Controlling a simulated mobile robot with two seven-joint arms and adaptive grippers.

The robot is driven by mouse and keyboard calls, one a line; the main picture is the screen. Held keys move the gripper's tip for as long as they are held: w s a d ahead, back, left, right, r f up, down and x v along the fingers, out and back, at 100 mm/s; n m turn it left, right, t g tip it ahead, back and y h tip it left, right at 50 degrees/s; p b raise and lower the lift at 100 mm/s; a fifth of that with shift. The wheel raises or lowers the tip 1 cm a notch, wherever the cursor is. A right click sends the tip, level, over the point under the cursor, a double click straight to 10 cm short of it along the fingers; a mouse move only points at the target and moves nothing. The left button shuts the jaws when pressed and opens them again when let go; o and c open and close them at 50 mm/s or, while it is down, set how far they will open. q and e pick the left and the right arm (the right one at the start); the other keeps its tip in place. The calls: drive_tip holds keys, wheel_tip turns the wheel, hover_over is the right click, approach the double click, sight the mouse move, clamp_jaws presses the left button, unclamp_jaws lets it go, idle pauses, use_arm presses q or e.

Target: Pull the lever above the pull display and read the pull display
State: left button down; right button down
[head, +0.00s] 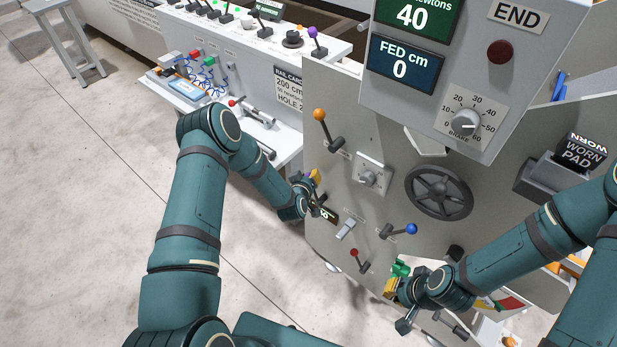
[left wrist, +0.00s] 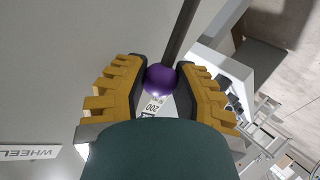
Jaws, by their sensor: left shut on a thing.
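My left gripper (left wrist: 158,90) is shut on the purple ball knob (left wrist: 161,80) of a lever, whose dark rod (left wrist: 182,32) runs up out of the picture. In the head view my left gripper (head: 314,188) is at the left edge of the grey panel, its fingers partly hidden. A small dark display (head: 328,214) is just below it, its figures too small to read surely. A green display (head: 413,17) at the top reads 40 newtons; its upper label is cut off. My right gripper (head: 391,287) is low by the panel beside a green thing (head: 401,268); its jaws are unclear.
The grey panel (head: 400,165) also carries an orange-knobbed lever (head: 319,114), a blue-knobbed lever (head: 411,229), a red-knobbed lever (head: 354,253), and a black handwheel (head: 439,192). A blue display (head: 405,64) reads FED cm 0.

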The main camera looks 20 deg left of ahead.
use_arm(q)
drive_tip(key=c, duration=0.6)
unclamp_jaws()
drive_tip(key=shift+a, duration=0.1)
drive_tip(key=shift+c, duration=0.2)
drive_tip(key=v, duration=1.2)
